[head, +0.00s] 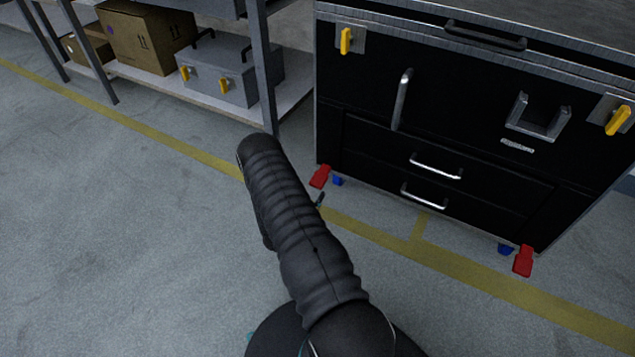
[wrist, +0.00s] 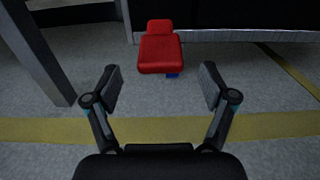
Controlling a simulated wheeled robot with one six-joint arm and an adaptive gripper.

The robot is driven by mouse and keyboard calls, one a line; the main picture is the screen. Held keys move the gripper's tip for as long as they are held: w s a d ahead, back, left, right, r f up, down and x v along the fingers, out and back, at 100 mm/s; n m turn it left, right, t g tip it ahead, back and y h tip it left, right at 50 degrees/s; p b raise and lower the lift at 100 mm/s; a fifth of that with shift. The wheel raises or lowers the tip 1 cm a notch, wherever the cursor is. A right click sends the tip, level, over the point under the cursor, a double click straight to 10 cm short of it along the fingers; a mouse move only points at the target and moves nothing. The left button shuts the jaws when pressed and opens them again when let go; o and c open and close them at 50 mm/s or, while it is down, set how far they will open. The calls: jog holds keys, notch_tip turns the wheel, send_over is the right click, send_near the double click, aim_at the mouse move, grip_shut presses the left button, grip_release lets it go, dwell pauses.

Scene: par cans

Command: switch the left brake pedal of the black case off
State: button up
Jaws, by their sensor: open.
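The black case (head: 375,130) stands at the right in the head view, with drawers and yellow latches on its front. Its left brake pedal (head: 320,176) is red and sits low at the case's left front corner, beside a blue part (head: 337,181). In the wrist view the red pedal (wrist: 159,50) is ahead of my gripper (wrist: 160,88), roughly centred between the fingers and beyond their tips. My gripper is open and empty, apart from the pedal. In the head view my arm hides most of the gripper. The right brake pedal (head: 523,261) is also red.
A grey shelf (head: 225,105) stands left of the case, with a cardboard box (head: 146,36) and a grey toolbox (head: 232,72) on it. Its post (wrist: 37,52) rises close at left in the wrist view. Yellow lines (head: 170,135) cross the open concrete floor.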

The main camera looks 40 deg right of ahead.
aim_at(315, 184)
jog(key=shift+x, duration=2.75)
jog(key=c, duration=1.6)
jog(key=shift+a+r, duration=0.1)
